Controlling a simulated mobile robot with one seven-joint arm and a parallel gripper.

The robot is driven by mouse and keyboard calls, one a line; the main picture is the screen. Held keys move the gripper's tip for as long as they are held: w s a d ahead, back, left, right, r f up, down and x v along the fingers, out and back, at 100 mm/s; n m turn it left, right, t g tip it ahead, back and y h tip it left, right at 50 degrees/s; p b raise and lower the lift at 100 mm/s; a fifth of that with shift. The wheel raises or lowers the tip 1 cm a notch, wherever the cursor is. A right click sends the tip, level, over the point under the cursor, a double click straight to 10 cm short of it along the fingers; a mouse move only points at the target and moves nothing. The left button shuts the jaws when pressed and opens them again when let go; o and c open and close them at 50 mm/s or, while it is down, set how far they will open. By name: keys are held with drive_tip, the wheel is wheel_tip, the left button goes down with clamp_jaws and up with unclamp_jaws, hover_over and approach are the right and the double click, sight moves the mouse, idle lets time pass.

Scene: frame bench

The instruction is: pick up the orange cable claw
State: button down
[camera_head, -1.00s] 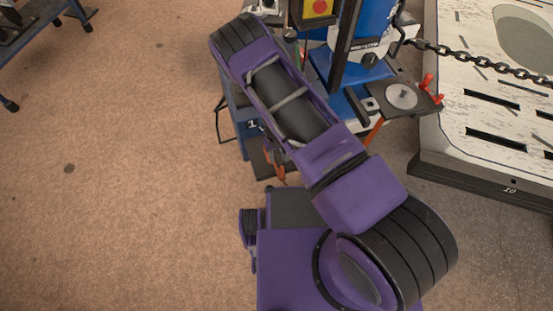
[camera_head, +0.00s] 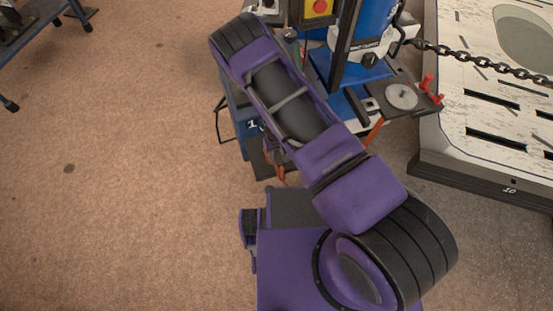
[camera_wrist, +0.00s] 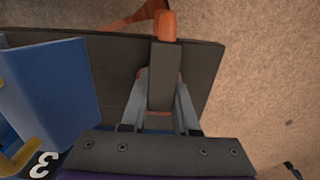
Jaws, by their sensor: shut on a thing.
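My gripper (camera_wrist: 163,88) is at the middle of the wrist view, with a grey finger on each side of a dark upright block. It is shut on the orange cable claw (camera_wrist: 166,26); orange shows above the dark block and between the fingers. The block hides much of the claw, and I cannot tell how high it is held. In the head view my purple arm hides the gripper. Small orange parts (camera_head: 280,174) show below the arm there, but I cannot tell if they are the claw.
A dark shelf edge (camera_wrist: 211,75) and a blue panel (camera_wrist: 55,90) are close around the gripper. A blue bench machine (camera_head: 362,40) stands behind my arm. A black chain (camera_head: 480,62) runs right over a pale slotted table (camera_head: 475,135).

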drive_tip(key=shift+r, duration=0.15)
idle(0.3)
wheel_tip(320, 180, up, 10)
drive_tip(key=shift+f+p, duration=0.1)
drive_tip(key=shift+p, duration=0.25)
drive_tip(key=shift+d, duration=0.1)
